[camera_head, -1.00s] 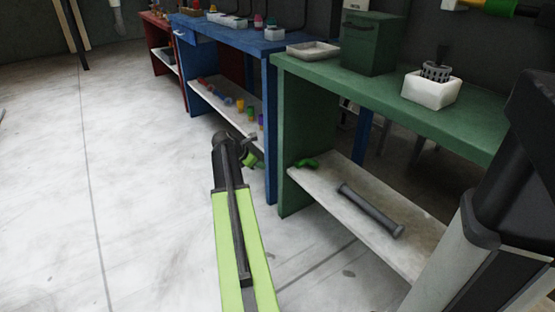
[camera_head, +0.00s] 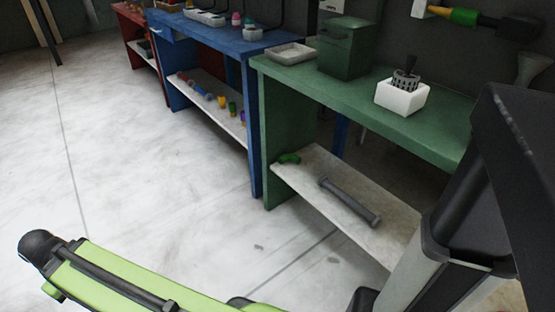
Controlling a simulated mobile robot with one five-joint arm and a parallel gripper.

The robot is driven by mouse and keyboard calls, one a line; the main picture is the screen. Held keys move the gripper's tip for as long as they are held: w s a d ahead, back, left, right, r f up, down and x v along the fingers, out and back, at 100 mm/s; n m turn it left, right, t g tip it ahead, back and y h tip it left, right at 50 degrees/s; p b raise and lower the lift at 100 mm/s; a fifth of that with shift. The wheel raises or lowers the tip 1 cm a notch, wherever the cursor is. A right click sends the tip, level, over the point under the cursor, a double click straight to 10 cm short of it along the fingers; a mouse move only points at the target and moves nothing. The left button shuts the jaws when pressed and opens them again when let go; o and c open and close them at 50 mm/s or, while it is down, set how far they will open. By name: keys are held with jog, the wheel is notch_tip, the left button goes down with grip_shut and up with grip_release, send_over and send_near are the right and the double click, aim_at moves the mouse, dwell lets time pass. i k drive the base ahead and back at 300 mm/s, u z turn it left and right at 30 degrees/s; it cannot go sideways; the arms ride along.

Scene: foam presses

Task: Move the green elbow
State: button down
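My lime-green arm lies across the lower left of the view, well apart from the bench. My gripper does not show, so its state cannot be seen.
A grey bar (camera_head: 349,202) with thicker ends lies on the same shelf, right of the elbow. A green box (camera_head: 347,48), a shallow tray (camera_head: 287,55) and a white holder (camera_head: 402,97) stand on the bench top. A blue bench (camera_head: 205,45) stands left. The floor ahead is clear.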

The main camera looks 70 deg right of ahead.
aim_at(293, 157)
jog(key=z, duration=1.15)
jog(key=i, duration=0.65)
jog(key=z, duration=0.45)
